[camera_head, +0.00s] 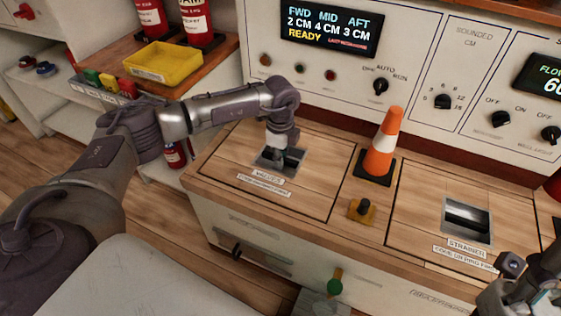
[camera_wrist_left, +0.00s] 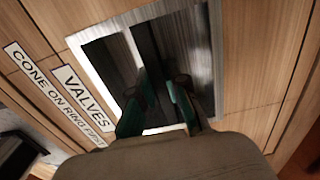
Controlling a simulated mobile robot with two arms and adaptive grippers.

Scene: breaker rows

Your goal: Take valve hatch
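The valve hatch (camera_head: 225,165) is a wooden lid in the counter top, labelled VALVES, with a metal-framed recessed handle. It lies flat and level with the counter. My left gripper (camera_head: 285,158) points down into the recess. In the left wrist view, the two green-padded fingers (camera_wrist_left: 160,92) reach into the metal-framed recess (camera_wrist_left: 211,50), one on each side of a dark handle bar (camera_wrist_left: 146,45). Whether they press on the bar cannot be told. My right gripper (camera_head: 515,285) shows partly at the lower right, away from this hatch; its fingers are unclear.
An orange cone (camera_head: 383,145) stands right of the hatch. A yellow-based black knob (camera_head: 362,209) is in front of it. A strainer hatch (camera_head: 420,195) lies further right. A control panel (camera_head: 445,60) rises behind. A yellow tray (camera_head: 163,63) sits on the left shelf.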

